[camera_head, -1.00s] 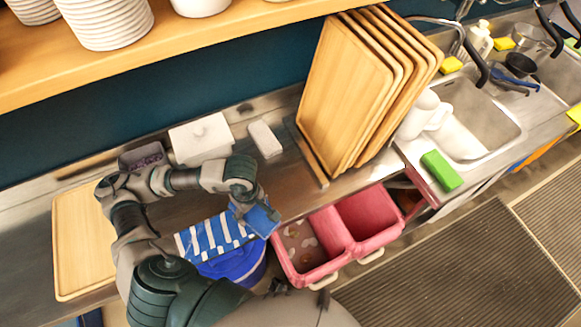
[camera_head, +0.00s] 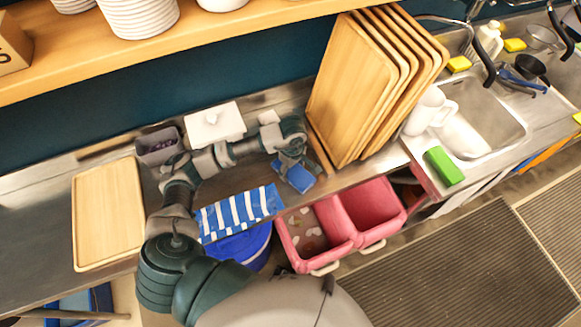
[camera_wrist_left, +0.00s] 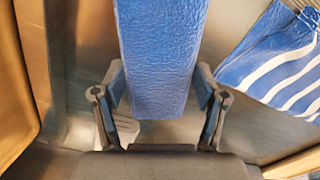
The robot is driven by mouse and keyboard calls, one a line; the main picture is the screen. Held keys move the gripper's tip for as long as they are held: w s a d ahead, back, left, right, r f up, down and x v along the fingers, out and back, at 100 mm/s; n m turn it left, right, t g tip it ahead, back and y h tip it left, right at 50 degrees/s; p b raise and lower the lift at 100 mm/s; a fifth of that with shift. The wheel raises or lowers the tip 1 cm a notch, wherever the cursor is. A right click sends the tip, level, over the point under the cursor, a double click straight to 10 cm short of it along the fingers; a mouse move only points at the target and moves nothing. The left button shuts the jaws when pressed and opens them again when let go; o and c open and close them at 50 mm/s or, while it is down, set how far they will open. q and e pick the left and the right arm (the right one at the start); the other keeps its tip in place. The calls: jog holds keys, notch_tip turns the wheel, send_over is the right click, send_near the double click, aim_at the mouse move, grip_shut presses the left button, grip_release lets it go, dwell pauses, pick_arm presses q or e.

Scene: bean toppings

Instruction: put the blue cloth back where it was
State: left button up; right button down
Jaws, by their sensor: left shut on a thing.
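My left gripper (camera_head: 292,158) is over the counter, just left of the standing wooden trays. It is shut on a plain blue cloth (camera_head: 299,178), which lies low at the counter surface; I cannot tell whether it touches. In the left wrist view the blue cloth (camera_wrist_left: 160,45) runs between the two fingers of the gripper (camera_wrist_left: 160,85). A blue-and-white striped cloth (camera_head: 240,211) lies at the counter's front edge, left of the gripper. It also shows at the right of the left wrist view (camera_wrist_left: 280,65). My right gripper is out of view.
Wooden trays (camera_head: 350,90) stand upright to the right. A pink two-part bin (camera_head: 320,238) and a blue bucket (camera_head: 240,246) stand below the front edge. A white-lidded box (camera_head: 215,124) and a grey container (camera_head: 158,146) stand behind my arm. A flat tray (camera_head: 108,215) lies left.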

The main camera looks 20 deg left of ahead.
aim_at(295, 170)
pick_arm(q)
jog(key=shift+d, duration=0.6)
jog(key=shift+f, duration=0.15)
jog(key=o, duration=0.8)
jog(key=shift+a, duration=0.15)
jog(key=o, duration=0.3)
jog(key=shift+a+f, duration=0.1)
jog(key=shift+a, duration=0.55)
jog(key=shift+d, duration=0.1)
jog(key=shift+d+r, duration=0.2)
jog(key=shift+r, duration=0.05)
jog(key=r, duration=0.7)
jog(key=shift+w+d+b, duration=0.1)
jog(key=shift+d+b, duration=0.3)
jog(key=shift+a+r, duration=0.15)
jog(key=shift+r, duration=2.3)
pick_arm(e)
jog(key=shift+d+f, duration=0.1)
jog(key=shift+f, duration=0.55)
